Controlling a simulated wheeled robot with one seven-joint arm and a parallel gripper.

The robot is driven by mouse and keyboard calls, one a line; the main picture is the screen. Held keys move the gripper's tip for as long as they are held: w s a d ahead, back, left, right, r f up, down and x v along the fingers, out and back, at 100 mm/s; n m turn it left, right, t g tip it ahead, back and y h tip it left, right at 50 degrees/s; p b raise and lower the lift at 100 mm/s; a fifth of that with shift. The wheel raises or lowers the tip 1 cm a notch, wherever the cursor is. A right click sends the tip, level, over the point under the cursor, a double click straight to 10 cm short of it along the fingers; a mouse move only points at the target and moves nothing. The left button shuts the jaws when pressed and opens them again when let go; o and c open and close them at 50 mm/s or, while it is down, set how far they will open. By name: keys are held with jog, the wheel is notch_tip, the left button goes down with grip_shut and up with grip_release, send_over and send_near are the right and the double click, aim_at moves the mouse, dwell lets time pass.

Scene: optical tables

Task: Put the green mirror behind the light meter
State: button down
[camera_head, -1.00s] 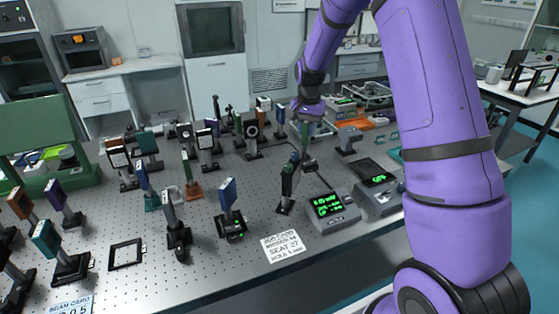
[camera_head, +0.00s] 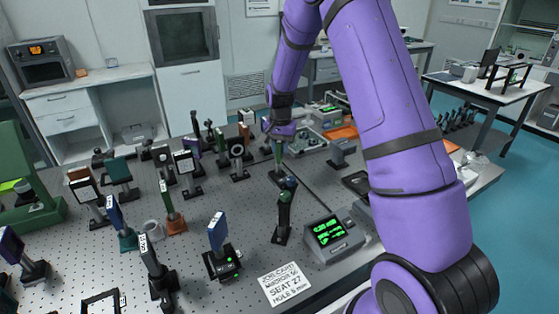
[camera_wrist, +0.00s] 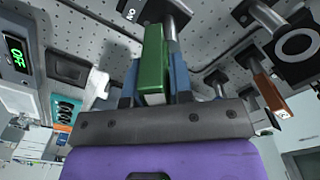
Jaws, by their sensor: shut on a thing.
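The green mirror (camera_wrist: 153,65) is a narrow green plate between my blue fingertips in the wrist view. My gripper (camera_head: 278,146) is shut on it; it also shows in the wrist view (camera_wrist: 155,85). In the head view, the green mirror (camera_head: 278,160) hangs upright below the gripper, beyond a dark post mount (camera_head: 285,208). I cannot tell whether its foot touches the table. A grey meter with a lit green display (camera_head: 329,232) stands at the table's front right, nearer the camera than the mirror. Which device is the light meter is unclear; my arm hides part of another device behind it (camera_head: 357,183).
The perforated optical table (camera_head: 205,195) holds several mounted optics on its left and back. A ring mount (camera_head: 236,151) stands left of my gripper. A white label card (camera_head: 287,285) lies at the front edge. An orange block (camera_head: 342,134) and grey equipment stand behind right.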

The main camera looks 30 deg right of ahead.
aim_at(280, 157)
jog(key=shift+f, duration=2.05)
jog(key=c, duration=1)
grip_release()
jog(key=shift+f, duration=0.1)
